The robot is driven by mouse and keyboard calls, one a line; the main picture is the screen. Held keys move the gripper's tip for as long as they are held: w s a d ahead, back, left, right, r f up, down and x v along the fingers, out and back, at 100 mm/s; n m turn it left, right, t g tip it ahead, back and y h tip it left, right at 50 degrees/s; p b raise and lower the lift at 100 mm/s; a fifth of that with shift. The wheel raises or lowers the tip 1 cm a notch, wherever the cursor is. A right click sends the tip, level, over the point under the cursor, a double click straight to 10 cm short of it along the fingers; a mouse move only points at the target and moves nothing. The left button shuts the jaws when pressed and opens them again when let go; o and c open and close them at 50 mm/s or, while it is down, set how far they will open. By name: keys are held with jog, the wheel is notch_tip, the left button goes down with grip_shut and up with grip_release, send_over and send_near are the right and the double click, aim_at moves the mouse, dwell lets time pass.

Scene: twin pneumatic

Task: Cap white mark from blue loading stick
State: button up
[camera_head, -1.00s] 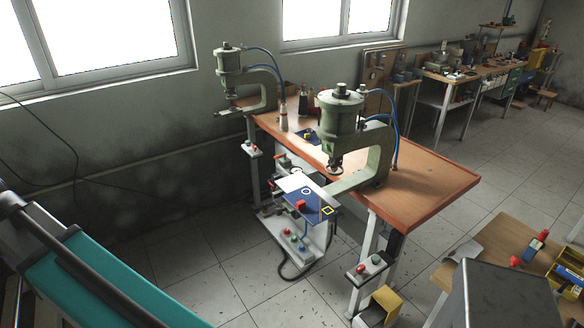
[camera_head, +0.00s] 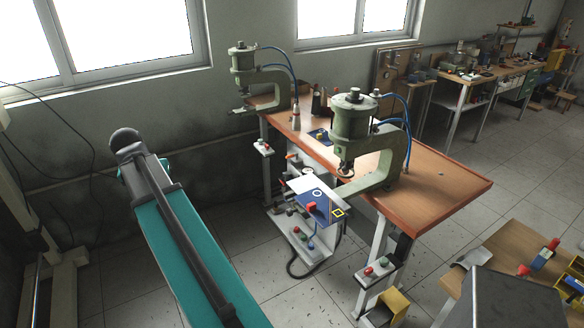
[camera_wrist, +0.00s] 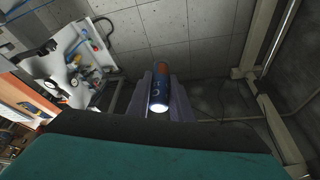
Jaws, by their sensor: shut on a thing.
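In the wrist view my gripper (camera_wrist: 160,84) is shut on a blue cylinder, seemingly the blue loading stick (camera_wrist: 159,88). It has an orange-red part at its far end, a small white ring mark on its side and a bright white near end. My gripper is not visible in the head view. The held cylinder is well away from the plate.
The near green press (camera_head: 356,125) and the far press (camera_head: 244,75) stand on a wooden bench (camera_head: 447,183). A side table (camera_head: 494,240) at lower right holds a blue-and-red tool (camera_head: 545,255). Open tiled floor lies left of the bench, below the wall.

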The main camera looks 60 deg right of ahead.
jog(key=s+d+m+g+p, duration=0.15)
jog(key=s+d+m, duration=0.35)
jog(key=d, duration=0.6)
jog(key=m+g+p, duration=0.3)
jog(key=m+g, duration=0.2)
jog(key=m, duration=0.6)
send_near(323, 192)
jog(key=shift+s+d+r+t, duration=0.25)
jog(key=shift+s+d+r, duration=0.45)
jog(key=shift+s, duration=0.1)
jog(key=shift+f+b, duration=0.1)
jog(key=shift+b, duration=0.2)
jog(key=shift+f+b, duration=1.2)
jog(key=shift+f, duration=0.75)
jog(key=shift+f+b, duration=0.35)
jog(key=shift+f, duration=0.1)
jog(key=shift+w, duration=0.1)
jog(key=shift+r+p, duration=1.4)
jog(key=shift+r, duration=1.6)
